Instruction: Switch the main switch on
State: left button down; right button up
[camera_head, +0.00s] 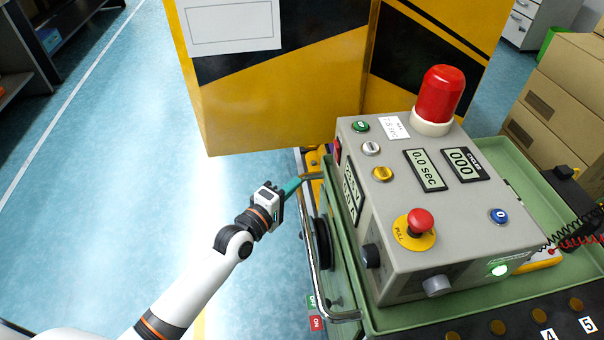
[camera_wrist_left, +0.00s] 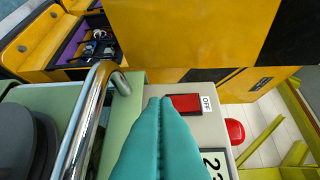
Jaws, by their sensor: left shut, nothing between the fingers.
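A red switch (camera_wrist_left: 187,103) with a white OFF label (camera_wrist_left: 207,104) shows in the left wrist view, on the side of the grey control box. In the head view a red part (camera_head: 338,152) shows at that box's upper left edge. My left gripper (camera_head: 299,182) is shut and empty, its teal fingers pressed together near the metal rail left of the box. In the left wrist view its fingertips (camera_wrist_left: 160,101) appear just left of the red switch; I cannot tell whether they touch it. My right gripper is not in view.
The grey control box (camera_head: 455,215) carries a red emergency button (camera_head: 420,221), several knobs and displays, and a red beacon (camera_head: 441,95). A curved metal rail (camera_head: 312,250) runs along the green cart's left side. A yellow-black cabinet (camera_head: 270,95) stands behind. Floor at left is clear.

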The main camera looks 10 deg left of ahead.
pick_arm(q)
jog(key=shift+f+v, duration=0.2)
jog(key=shift+v, duration=1.15)
dwell(0.7)
